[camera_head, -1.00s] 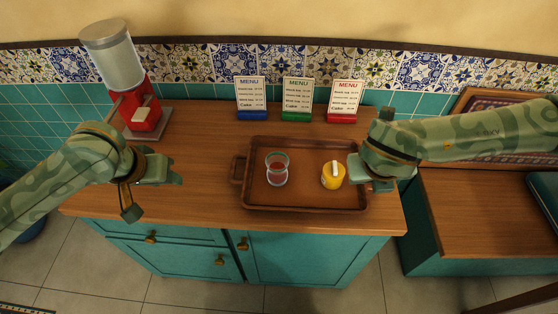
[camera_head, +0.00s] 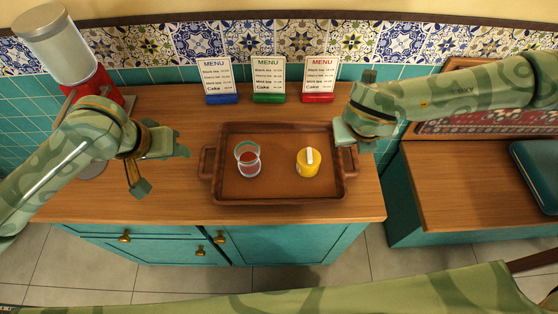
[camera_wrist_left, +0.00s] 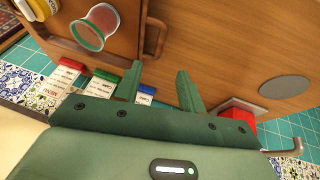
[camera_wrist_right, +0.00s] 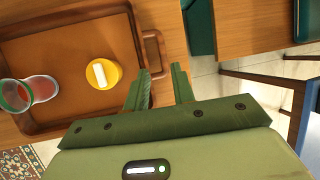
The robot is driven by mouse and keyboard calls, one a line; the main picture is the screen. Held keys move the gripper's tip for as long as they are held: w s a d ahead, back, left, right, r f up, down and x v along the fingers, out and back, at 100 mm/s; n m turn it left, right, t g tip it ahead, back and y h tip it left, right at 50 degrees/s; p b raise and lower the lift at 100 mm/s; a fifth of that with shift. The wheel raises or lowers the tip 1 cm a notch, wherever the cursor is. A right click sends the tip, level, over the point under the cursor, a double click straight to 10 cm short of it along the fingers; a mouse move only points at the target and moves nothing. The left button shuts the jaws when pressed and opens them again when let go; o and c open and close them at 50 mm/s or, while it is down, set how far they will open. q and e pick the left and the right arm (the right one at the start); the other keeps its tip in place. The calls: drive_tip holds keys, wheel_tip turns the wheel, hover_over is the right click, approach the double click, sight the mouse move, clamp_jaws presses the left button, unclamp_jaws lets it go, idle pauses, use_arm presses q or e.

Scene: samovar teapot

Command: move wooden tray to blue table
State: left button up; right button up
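The brown wooden tray (camera_head: 285,194) lies on a wooden-topped teal cabinet. It holds a glass of red liquid (camera_head: 248,160) and a yellow pot with a white top (camera_head: 307,163). My left gripper (camera_head: 186,143) is open and empty, left of the tray; the left handle (camera_wrist_left: 155,38) lies ahead of its fingers in the left wrist view. My right gripper (camera_head: 345,136) is open by the tray's right end; the right handle (camera_wrist_right: 155,52) is just beyond its fingertips in the right wrist view. I cannot clearly make out a blue table.
Three menu cards (camera_head: 268,80) stand behind the tray. A red dispenser (camera_head: 100,95) stands at the back left. A wooden bench (camera_head: 475,185) with a teal cushion (camera_head: 540,170) is on the right. A blue-grey surface (camera_wrist_right: 300,130) shows at the right wrist view's edge.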

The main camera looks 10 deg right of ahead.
sight(201, 163)
use_arm(q)
drive_tip(key=x, duration=1.4)
drive_tip(key=shift+s, duration=0.1)
use_arm(e)
drive_tip(key=x, duration=1.4)
use_arm(q)
drive_tip(key=c, duration=0.4)
use_arm(e)
drive_tip(key=c, duration=0.4)
use_arm(q)
clamp_jaws()
use_arm(e)
clamp_jaws()
